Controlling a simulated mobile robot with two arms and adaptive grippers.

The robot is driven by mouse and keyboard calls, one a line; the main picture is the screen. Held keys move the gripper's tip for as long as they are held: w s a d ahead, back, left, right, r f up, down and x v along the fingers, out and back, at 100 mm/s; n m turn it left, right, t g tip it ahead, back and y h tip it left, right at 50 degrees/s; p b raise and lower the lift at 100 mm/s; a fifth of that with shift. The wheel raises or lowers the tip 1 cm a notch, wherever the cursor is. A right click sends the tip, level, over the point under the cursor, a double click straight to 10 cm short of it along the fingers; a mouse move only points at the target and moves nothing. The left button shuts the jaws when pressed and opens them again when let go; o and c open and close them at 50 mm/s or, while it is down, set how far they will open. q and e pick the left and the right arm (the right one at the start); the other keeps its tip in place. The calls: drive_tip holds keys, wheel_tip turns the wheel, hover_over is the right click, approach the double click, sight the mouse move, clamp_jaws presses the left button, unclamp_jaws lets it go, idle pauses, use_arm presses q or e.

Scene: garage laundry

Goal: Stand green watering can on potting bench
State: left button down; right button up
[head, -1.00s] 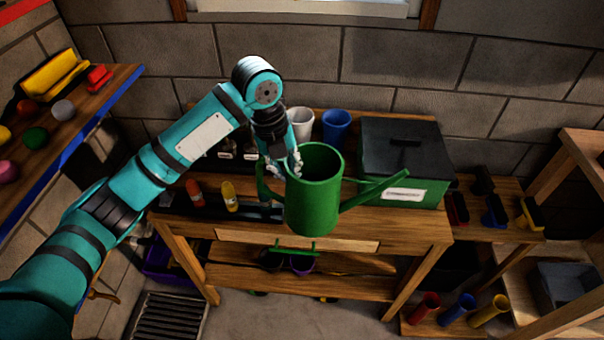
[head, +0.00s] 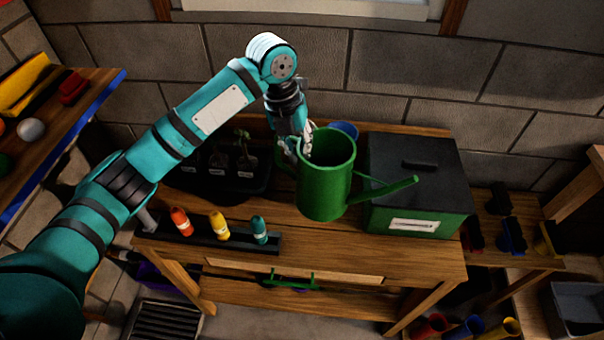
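The green watering can (head: 325,190) is upright over the potting bench (head: 330,245), its spout pointing right, in front of the green box. Its handle is on the left side, partly hidden by my gripper. My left gripper (head: 301,150) reaches down from above and is shut on the can at its upper left, by the handle and rim. The fingertips are partly hidden. I cannot tell whether the can's base touches the bench top or hangs just above it. My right gripper is not in view.
A green box with a black lid (head: 415,190) stands close right of the can. A black rack with several coloured bottles (head: 220,232) lies at the front left, and a seedling tray (head: 215,175) behind it. A blue cup (head: 345,130) is behind the can. Bare wood shows at the bench front.

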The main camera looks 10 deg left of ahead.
sight(299, 178)
use_arm(q)
drive_tip(key=f, duration=0.1)
drive_tip(key=f+p, duration=0.1)
drive_tip(key=f, duration=0.3)
drive_tip(key=shift+s, duration=0.3)
drive_tip(key=shift+w+f+p, duration=0.1)
drive_tip(key=shift+f+p, duration=0.25)
drive_tip(key=shift+f, duration=0.15)
wheel_tip(299, 178, down, 3)
drive_tip(key=shift+r+p, duration=0.15)
drive_tip(key=shift+p, duration=0.25)
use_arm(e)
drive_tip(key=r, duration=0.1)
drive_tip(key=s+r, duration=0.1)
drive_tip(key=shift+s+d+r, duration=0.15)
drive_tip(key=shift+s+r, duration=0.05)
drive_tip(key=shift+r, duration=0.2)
use_arm(q)
drive_tip(key=shift+f, duration=0.25)
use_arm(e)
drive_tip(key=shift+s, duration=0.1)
